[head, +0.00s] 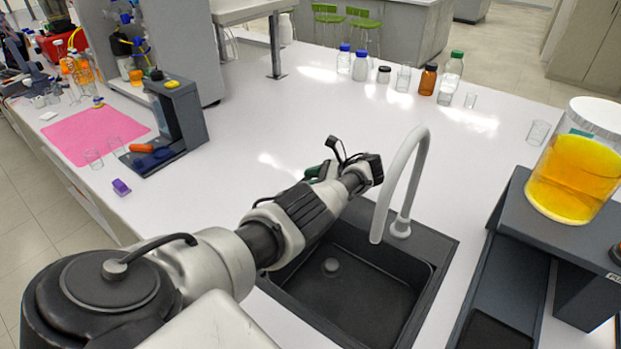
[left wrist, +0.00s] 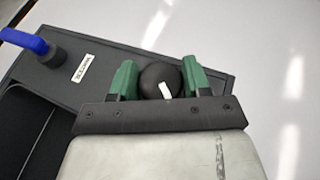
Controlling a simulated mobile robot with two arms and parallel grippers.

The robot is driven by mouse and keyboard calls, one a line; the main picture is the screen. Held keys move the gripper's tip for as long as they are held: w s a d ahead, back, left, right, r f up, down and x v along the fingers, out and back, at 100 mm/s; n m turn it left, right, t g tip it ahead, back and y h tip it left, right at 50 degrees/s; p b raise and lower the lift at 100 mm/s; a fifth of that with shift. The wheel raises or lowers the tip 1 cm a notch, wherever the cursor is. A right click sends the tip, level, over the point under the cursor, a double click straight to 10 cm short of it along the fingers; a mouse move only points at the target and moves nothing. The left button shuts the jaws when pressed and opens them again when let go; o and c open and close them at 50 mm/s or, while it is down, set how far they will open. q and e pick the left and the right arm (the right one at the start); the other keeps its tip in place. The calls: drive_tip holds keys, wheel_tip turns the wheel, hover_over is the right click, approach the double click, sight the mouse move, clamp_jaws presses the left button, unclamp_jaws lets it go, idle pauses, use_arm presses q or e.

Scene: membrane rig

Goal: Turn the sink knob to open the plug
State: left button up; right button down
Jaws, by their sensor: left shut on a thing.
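The black sink knob (left wrist: 157,78), with a white mark on it, sits at the corner of the dark sink deck. My left gripper (left wrist: 158,84) has its green fingers on both sides of the knob and is shut on it. In the head view my left arm reaches to the sink's back-left corner and hides the knob. The dark sink (head: 428,303) has a round plug (head: 331,267) at the bottom of its basin. My right gripper is in neither view.
A pale curved faucet (head: 400,184) rises beside my left gripper. A blue-handled fitting (left wrist: 27,42) and a white label (left wrist: 82,69) are on the deck. Several bottles stand at the back. A jar of orange liquid (head: 574,177) is at right.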

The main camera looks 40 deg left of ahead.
use_arm(q)
drive_tip(key=shift+a+r, duration=0.1)
drive_tip(key=o, duration=0.9)
drive_tip(key=b+v, duration=0.3)
drive_tip(key=v, duration=0.3)
drive_tip(key=shift+w+d, duration=0.15)
drive_tip(key=shift+d, duration=0.15)
drive_tip(key=shift+w+d+r, duration=0.15)
drive_tip(key=shift+d, duration=0.1)
drive_tip(key=shift+r, duration=0.15)
